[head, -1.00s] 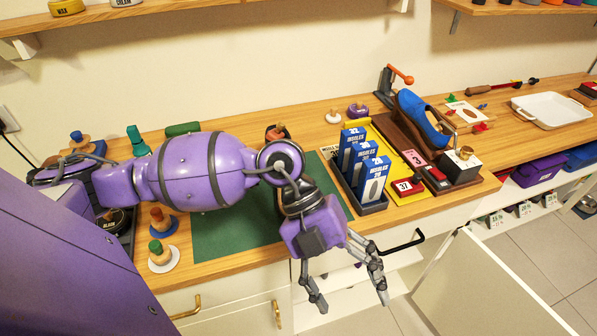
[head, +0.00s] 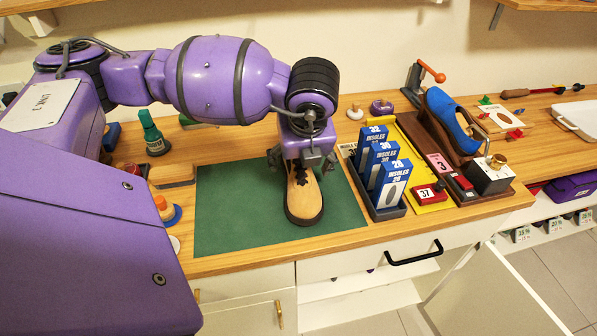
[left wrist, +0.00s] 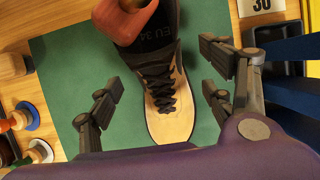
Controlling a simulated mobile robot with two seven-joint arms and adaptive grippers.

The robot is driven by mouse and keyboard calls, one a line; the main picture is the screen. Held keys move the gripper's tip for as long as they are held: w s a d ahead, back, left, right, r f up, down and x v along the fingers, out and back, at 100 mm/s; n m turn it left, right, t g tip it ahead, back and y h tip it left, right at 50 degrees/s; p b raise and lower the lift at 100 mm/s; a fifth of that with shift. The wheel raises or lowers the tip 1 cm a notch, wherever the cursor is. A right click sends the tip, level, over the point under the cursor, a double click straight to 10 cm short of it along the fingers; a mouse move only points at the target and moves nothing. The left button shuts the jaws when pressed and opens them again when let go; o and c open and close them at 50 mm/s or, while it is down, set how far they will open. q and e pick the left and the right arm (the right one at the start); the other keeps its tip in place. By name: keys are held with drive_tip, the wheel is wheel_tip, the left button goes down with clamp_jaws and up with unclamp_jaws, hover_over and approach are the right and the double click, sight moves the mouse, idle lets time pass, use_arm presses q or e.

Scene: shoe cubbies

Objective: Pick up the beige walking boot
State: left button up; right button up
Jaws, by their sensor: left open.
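The beige walking boot (head: 304,199) lies on the green mat (head: 229,221), its toe toward the front edge of the counter. In the left wrist view the boot (left wrist: 168,124) shows black laces, a dark collar marked "EU 34" and an orange-brown object in its opening. My left gripper (head: 302,164) is above the boot, pointing down. In the left wrist view its open fingers (left wrist: 160,108) are on either side of the boot, with green mat showing between each finger and the boot. In the head view my arm hides the rear of the boot. My right gripper is not in view.
Blue insole boxes (head: 382,170) stand in a dark tray just right of the mat. A blue shoe (head: 450,120) sits on a brown stand farther right. A green bottle (head: 152,134) and a brush (head: 172,175) are left of the mat. An open cabinet door (head: 485,285) stands below.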

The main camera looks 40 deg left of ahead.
use_arm(q)
drive_tip(key=shift+w+a+f, duration=0.1)
drive_tip(key=shift+a+f, duration=0.1)
drive_tip(key=shift+f, duration=0.35)
drive_tip(key=c, duration=1.6)
